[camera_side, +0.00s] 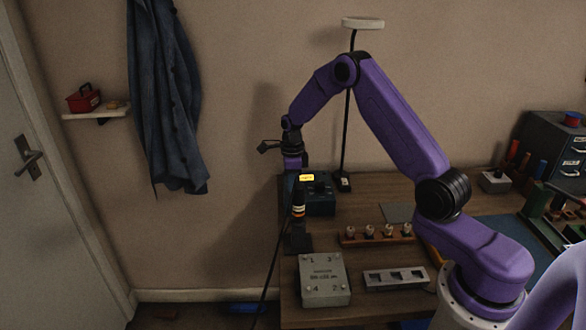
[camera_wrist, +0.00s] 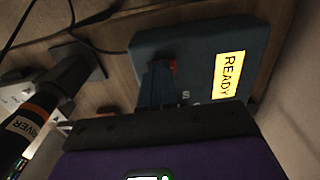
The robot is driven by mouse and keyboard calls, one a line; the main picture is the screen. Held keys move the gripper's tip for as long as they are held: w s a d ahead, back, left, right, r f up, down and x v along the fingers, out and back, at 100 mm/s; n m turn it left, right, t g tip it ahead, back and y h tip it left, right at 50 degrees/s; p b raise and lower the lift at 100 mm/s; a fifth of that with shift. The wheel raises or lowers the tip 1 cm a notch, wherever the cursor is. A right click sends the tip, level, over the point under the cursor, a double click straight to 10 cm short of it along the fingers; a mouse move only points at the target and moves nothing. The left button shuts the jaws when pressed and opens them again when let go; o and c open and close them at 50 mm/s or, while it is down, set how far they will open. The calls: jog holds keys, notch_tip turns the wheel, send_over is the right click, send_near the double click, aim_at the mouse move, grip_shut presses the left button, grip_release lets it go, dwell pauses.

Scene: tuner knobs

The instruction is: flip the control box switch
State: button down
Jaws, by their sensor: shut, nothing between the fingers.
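The control box (camera_wrist: 200,45) is a dark blue-grey box. In the wrist view its lit yellow display (camera_wrist: 229,75) reads READY. In the side view the control box (camera_side: 321,208) stands at the back left of the table, partly hidden by my gripper and the driver. My gripper (camera_wrist: 158,72) is shut and empty, its dark fingers over the box's face. A small red part (camera_wrist: 174,66), perhaps the switch, shows right beside the fingertips; I cannot tell whether they touch it. In the side view my gripper (camera_side: 294,172) points down at the box.
A driver (camera_side: 298,205) with an orange band stands in a dark holder close in front of the box. A grey numbered box (camera_side: 323,280), a rack of knobs (camera_side: 378,234) and a metal tray (camera_side: 395,278) lie nearer. A lamp pole (camera_side: 346,120) rises behind.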

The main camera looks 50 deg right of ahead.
notch_tip(320, 180, up, 14)
jog(key=shift+s+a, duration=0.25)
jog(key=shift+s, duration=0.1)
jog(key=s+a+r+n, duration=0.2)
jog(key=s+a+n, duration=0.6)
jog(key=n, duration=0.2)
jog(key=s+a+r+n, duration=0.2)
jog(key=s+a+n, duration=0.7)
jog(key=n, duration=0.1)
jog(key=s+d+f+n, duration=0.1)
jog(key=s+d+n, duration=0.1)
jog(key=s+n, duration=1.7)
jog(key=s, duration=0.3)
jog(key=shift+f+n, duration=0.3)
